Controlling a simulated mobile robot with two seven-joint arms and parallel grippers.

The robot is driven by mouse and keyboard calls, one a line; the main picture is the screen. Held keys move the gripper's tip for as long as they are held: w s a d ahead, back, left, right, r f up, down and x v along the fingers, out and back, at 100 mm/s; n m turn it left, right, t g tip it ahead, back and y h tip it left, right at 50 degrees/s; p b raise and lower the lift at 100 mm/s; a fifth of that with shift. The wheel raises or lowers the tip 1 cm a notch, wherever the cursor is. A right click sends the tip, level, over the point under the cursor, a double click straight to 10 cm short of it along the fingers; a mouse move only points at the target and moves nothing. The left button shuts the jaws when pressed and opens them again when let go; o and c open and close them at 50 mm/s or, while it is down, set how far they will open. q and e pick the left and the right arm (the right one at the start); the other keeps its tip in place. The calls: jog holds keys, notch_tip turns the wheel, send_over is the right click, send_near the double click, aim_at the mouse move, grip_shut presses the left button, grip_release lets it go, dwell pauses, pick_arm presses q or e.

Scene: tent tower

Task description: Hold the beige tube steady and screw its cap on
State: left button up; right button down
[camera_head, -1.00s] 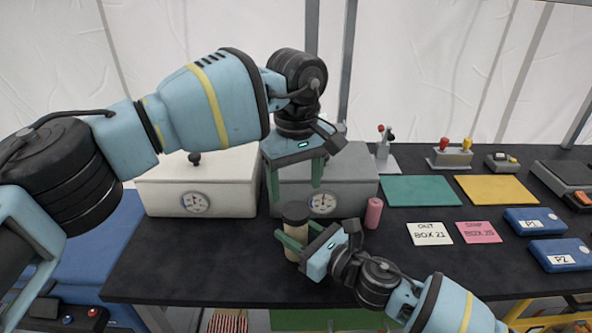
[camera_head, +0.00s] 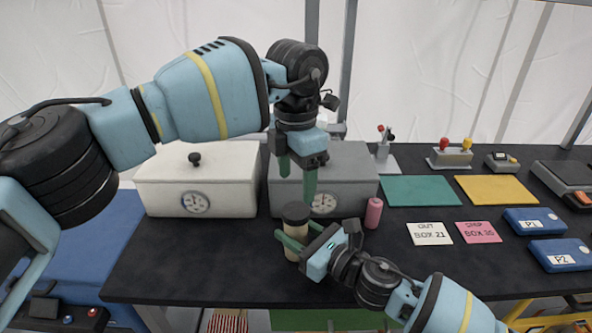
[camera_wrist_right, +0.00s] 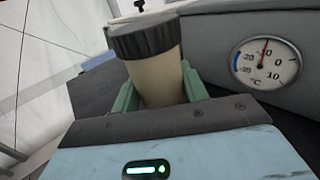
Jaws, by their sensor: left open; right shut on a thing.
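The beige tube (camera_head: 291,243) stands upright near the front of the black table, with its dark ribbed cap (camera_head: 296,212) sitting on top. In the right wrist view the tube (camera_wrist_right: 160,82) and cap (camera_wrist_right: 143,38) are close up; I cannot tell how tightly the cap sits. My right gripper (camera_head: 291,244) is shut on the tube's body, its green fingers on either side. My left gripper (camera_head: 297,186) is open, pointing down just above the cap and apart from it.
A white box (camera_head: 200,175) and a grey box (camera_head: 350,170) with dials stand behind the tube. A pink tube (camera_head: 373,213) stands to the right. Green (camera_head: 420,190) and yellow (camera_head: 495,189) mats, label cards and blue cases lie further right. The table left of the tube is clear.

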aim_at(296, 210)
pick_arm(q)
jog(key=n, duration=0.6)
jog(key=shift+r, duration=0.25)
jog(key=n, duration=0.6)
jog(key=shift+r, duration=0.15)
jog(key=shift+f, duration=4)
